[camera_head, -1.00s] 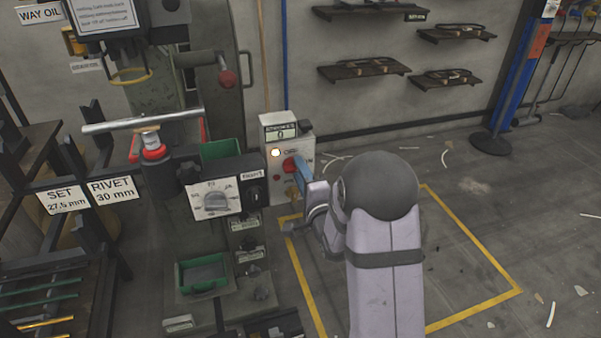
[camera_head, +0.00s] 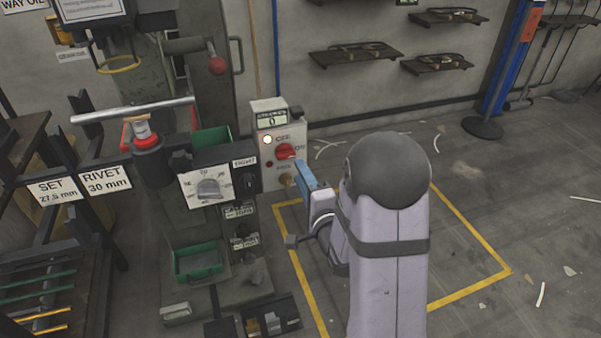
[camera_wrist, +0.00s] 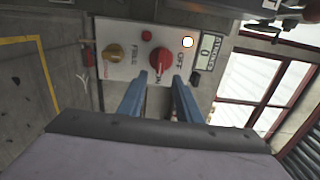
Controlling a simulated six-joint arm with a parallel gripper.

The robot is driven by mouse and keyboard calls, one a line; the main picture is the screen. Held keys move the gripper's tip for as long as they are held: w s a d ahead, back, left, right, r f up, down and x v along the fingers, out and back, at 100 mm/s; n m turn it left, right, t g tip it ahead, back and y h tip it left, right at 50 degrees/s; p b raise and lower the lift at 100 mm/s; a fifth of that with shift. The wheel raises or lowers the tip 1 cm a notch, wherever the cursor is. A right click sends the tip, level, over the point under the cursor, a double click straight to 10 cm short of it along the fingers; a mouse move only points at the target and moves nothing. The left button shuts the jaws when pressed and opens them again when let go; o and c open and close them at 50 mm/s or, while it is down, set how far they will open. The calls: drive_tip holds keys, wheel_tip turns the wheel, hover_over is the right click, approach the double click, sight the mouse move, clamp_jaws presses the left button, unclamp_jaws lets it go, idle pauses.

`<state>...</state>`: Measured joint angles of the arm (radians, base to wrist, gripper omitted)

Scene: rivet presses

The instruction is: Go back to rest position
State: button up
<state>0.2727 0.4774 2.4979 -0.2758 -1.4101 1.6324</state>
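My gripper (camera_head: 299,172) is in front of the white control box (camera_head: 265,181), its blue fingers pointing at the panel. In the wrist view my gripper (camera_wrist: 157,82) has its two blue fingers apart with nothing between them. The red switch knob (camera_wrist: 160,61) sits just beyond and between the fingertips, seemingly clear of them. It also shows in the head view (camera_head: 285,151). A brass knob (camera_wrist: 114,53) is on the same panel, with a small red button (camera_wrist: 146,36) and a lit white lamp (camera_wrist: 187,42).
The rivet press (camera_head: 150,160) stands left of the box, with a long metal bar (camera_head: 135,115) across it and a dial (camera_head: 207,188) in front. A green bin (camera_head: 199,262) sits below. Open floor inside yellow lines (camera_head: 470,228) lies to the right.

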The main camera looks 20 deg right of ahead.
idle(0.4)
drive_tip(key=s+d+f+n+g, duration=0.1)
drive_tip(key=s+f+n+g, duration=0.45)
drive_tip(key=f, duration=0.55)
drive_tip(key=s+d+f+n+g, duration=0.1)
drive_tip(key=s+f+n+g, duration=0.45)
drive_tip(key=f, duration=0.45)
drive_tip(key=s+a+n+g, duration=0.2)
drive_tip(key=s+g, duration=0.3)
drive_tip(key=s, duration=0.5)
drive_tip(key=s+a+n+g, duration=0.2)
drive_tip(key=s+n+g, duration=0.15)
drive_tip(key=s, duration=0.65)
drive_tip(key=w+a+r+n+t, duration=0.1)
drive_tip(key=w+a+r, duration=0.15)
drive_tip(key=r, duration=0.25)
drive_tip(key=w+a+r+n+t, duration=0.1)
drive_tip(key=a+r, duration=0.2)
drive_tip(key=r, duration=0.2)
wheel_tip(320, 180, up, 32)
drive_tip(key=p, duration=3.2)
drive_tip(key=shift+d, duration=0.35)
